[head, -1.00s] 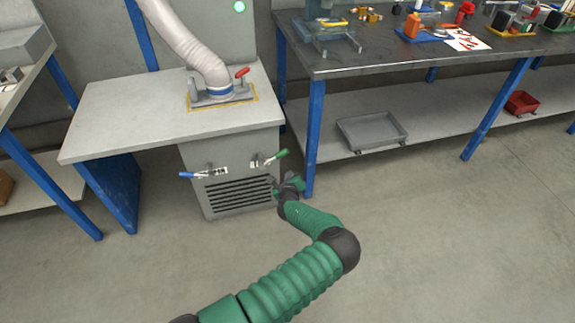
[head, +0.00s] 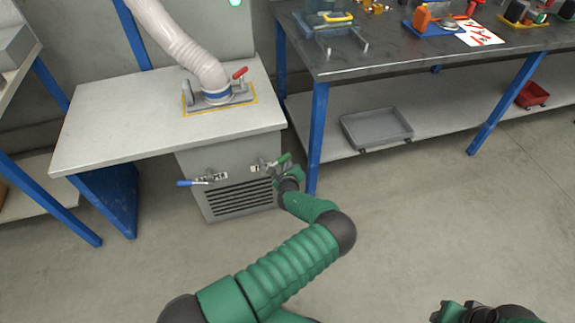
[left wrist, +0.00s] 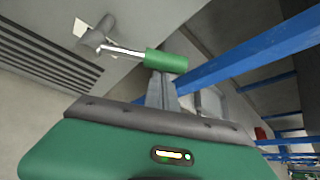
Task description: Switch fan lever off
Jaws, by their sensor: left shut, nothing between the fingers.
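A grey cabinet (head: 235,185) under the white bench carries a blue-handled lever (head: 193,183) at left and a green-handled lever (head: 284,158) at right. The frames do not show which one is the fan lever. My left gripper (head: 281,170) is at the green-handled lever, just below its handle. In the left wrist view, the green handle (left wrist: 166,61) lies sideways on a metal stem, and my shut left fingers (left wrist: 161,92) point up at its underside, holding nothing. Whether they touch it is unclear. My right gripper (head: 462,313) is partly visible at the bottom right edge.
A blue table leg (head: 317,140) stands close to the right of my left gripper. A hose (head: 185,45) with a red-handled clamp (head: 240,73) sits on the white bench (head: 110,125). A grey tray (head: 377,127) is on the lower shelf. Floor in front is clear.

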